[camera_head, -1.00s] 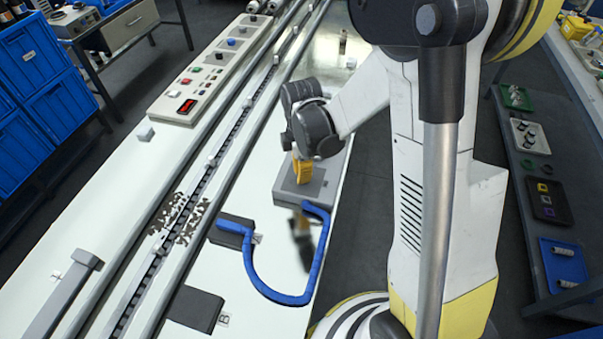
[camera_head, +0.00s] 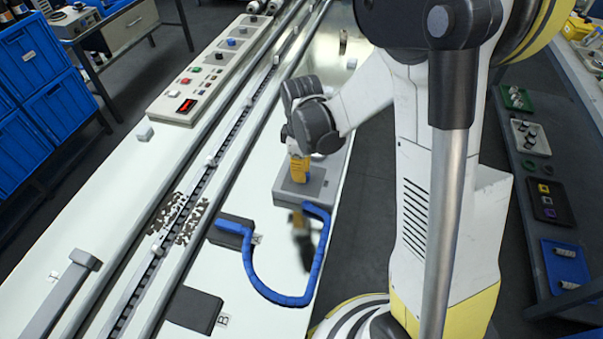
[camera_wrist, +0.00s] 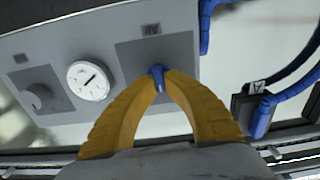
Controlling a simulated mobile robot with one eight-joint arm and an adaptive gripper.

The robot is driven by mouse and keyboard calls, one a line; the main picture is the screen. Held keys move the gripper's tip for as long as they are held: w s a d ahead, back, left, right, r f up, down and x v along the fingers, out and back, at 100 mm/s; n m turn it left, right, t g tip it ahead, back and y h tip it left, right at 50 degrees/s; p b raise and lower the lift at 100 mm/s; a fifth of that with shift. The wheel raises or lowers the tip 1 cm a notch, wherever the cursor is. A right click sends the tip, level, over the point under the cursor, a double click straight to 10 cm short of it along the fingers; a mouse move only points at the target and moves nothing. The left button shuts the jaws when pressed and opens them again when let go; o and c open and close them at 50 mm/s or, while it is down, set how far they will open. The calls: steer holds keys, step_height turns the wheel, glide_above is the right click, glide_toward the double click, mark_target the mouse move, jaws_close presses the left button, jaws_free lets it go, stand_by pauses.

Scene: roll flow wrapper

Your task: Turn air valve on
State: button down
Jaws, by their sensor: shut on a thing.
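The air valve is a small blue lever (camera_wrist: 157,70) on the face of a grey air unit (camera_wrist: 180,50). In the wrist view, my gripper (camera_wrist: 160,75) has its yellow fingers closed together on the lever, and their tips partly hide it. In the head view, my yellow gripper (camera_head: 299,172) reaches down to the grey unit (camera_head: 322,189) on the table; the lever is hidden there. A white round pressure gauge (camera_wrist: 88,80) and a grey knob (camera_wrist: 37,97) are beside the lever on the unit.
A blue hose (camera_head: 268,291) loops from the unit over the tabletop to a dark block. A conveyor rail and a control panel (camera_head: 205,80) with buttons lie to the left. Small brown pieces (camera_head: 180,218) lie by the rail.

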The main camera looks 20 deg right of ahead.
steer(key=m, duration=0.6)
steer(key=shift+d+b, duration=0.15)
steer(key=shift+b, duration=0.15)
steer(key=shift+m, duration=0.3)
steer(key=c, duration=1.5)
jaws_free()
steer(key=shift+w, duration=0.1)
step_height(320, 180, up, 12)
steer(key=shift+r, duration=0.1)
